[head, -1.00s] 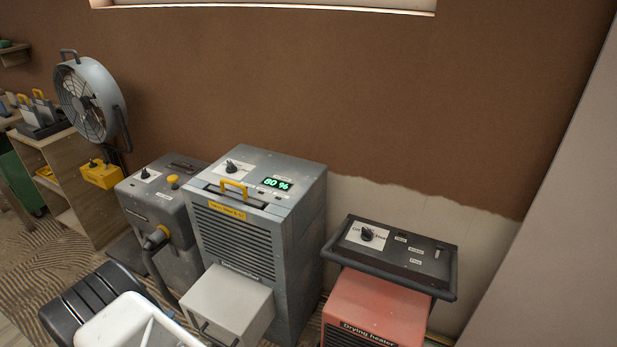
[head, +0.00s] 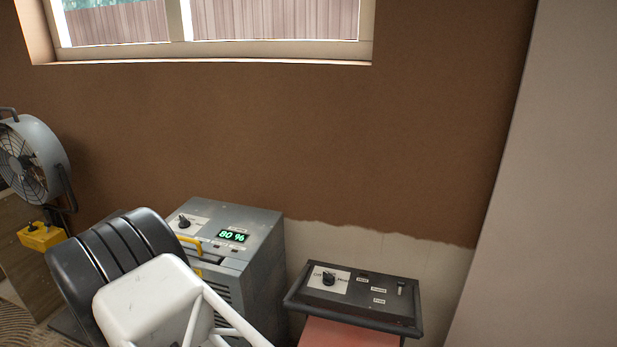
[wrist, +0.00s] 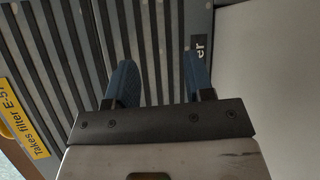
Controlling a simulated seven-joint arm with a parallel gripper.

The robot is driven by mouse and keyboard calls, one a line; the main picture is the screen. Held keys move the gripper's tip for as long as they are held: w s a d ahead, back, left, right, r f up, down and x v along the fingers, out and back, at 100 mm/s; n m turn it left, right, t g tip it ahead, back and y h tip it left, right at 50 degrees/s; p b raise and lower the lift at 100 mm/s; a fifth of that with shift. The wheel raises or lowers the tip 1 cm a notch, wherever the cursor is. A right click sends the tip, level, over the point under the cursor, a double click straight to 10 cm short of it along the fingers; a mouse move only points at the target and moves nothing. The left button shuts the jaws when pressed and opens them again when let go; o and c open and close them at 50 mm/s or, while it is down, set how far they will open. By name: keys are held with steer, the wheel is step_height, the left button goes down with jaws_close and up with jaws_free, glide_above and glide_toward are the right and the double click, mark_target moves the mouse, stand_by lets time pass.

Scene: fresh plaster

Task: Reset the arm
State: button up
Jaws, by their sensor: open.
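My gripper (wrist: 156,82) shows in the wrist view with its two blue fingers apart and nothing between them. It is in front of the louvred front of the grey dehumidifier (wrist: 60,70); whether it touches cannot be told. In the head view my white and black arm covers the lower left, and the gripper itself is hidden there. The grey dehumidifier (head: 256,255) stands behind my arm, its display reading 80 %. A yellow label starting "Takes filter" (wrist: 22,118) is on its front.
The drying heater (head: 350,297), with a black control panel and red body, stands to the right. A drum fan (head: 32,160) and a yellow box (head: 42,237) are at the left. The brown plastered wall (head: 300,130) with a window (head: 275,20) rises behind. A pale box surface (wrist: 265,80) is beside the gripper.

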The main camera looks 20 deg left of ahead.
steer(key=w+d+r+m+g+h, duration=0.1)
steer(key=d+r+m+g+h, duration=0.15)
steer(key=d, duration=0.55)
steer(key=w+d+r+m+g+h, duration=0.15)
steer(key=d+g, duration=0.25)
steer(key=d, duration=0.4)
steer(key=w+d+r+m+g+y, duration=0.2)
steer(key=d+r+m+g, duration=0.1)
steer(key=d+r, duration=1.1)
steer(key=w+d+r+m+g+y, duration=0.3)
steer(key=d+r, duration=1)
steer(key=d, duration=0.1)
steer(key=s+d+r+m+y, duration=0.1)
steer(key=s+d+r+y, duration=0.1)
steer(key=s+d+r, duration=0.45)
steer(key=s+d+r+m+y, duration=0.15)
steer(key=d+r, duration=0.25)
steer(key=d, duration=0.6)
steer(key=s+d+r+m+t+y, duration=0.1)
steer(key=s+d+r, duration=0.1)
steer(key=s+d, duration=0.3)
steer(key=s+d+r+m+t+y, duration=0.1)
steer(key=s+d+r+y, duration=0.1)
steer(key=s+d, duration=0.3)
steer(key=s+r, duration=0.1)
steer(key=s, duration=0.3)
steer(key=shift+s, duration=0.35)
steer(key=shift+d+r+m+t, duration=0.1)
steer(key=shift+m+t, duration=0.15)
steer(key=shift+c, duration=0.3)
